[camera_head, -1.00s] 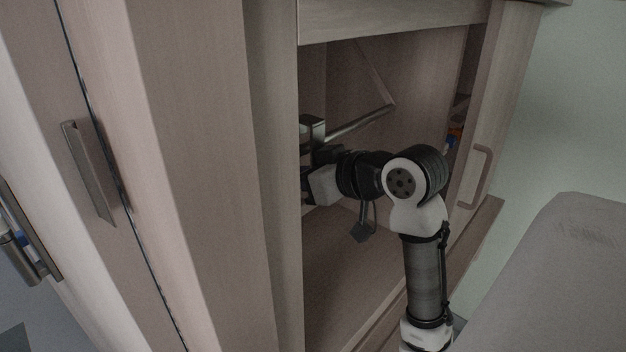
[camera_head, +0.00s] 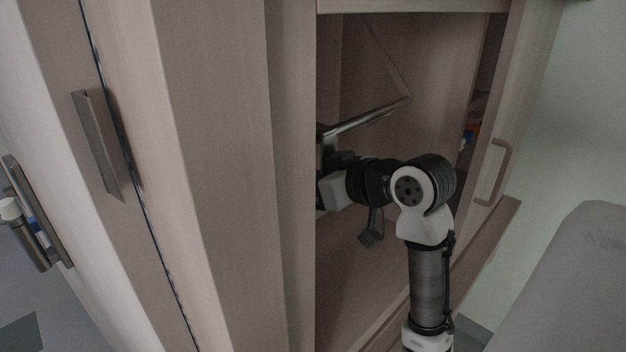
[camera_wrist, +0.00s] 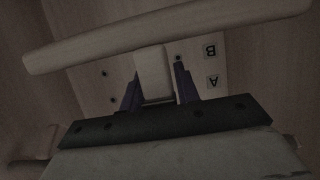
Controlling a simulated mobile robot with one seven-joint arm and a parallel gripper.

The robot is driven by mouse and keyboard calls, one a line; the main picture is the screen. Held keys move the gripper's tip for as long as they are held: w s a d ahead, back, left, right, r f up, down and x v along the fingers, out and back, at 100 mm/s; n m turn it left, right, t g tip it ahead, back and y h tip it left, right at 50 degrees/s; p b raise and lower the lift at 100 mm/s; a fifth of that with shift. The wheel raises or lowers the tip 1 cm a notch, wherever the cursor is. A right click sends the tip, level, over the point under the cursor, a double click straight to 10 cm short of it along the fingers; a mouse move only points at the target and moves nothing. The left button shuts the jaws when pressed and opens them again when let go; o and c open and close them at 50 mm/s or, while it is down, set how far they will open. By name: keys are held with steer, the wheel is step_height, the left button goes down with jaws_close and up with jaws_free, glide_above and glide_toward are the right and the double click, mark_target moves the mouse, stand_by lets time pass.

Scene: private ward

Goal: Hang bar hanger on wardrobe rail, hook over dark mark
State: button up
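The bar hanger (camera_wrist: 215,23) shows in the wrist view as a pale, gently curved bar across the top, with a block-like neck (camera_wrist: 153,72) at its middle. My gripper (camera_wrist: 160,88) has its purple fingers on both sides of this neck and looks shut on it. The hanger's hook cannot be made out. In the head view the wardrobe rail (camera_head: 365,118) runs from the left edge of the opening to the back right. My gripper (camera_head: 340,160) is inside the wardrobe just below the rail's near end, partly hidden by the wardrobe's side. I cannot make out the dark mark.
The wardrobe's tall left panel (camera_head: 215,160) stands close beside my gripper. An open door with a handle (camera_head: 493,172) is on the right. The wardrobe floor (camera_head: 350,270) looks clear. A grey padded surface (camera_head: 570,280) fills the lower right.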

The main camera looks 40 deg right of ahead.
steer(key=o, duration=0.4)
steer(key=b+v, duration=0.1)
steer(key=v, duration=1.3)
steer(key=shift+b, duration=0.4)
steer(key=shift+f, duration=0.1)
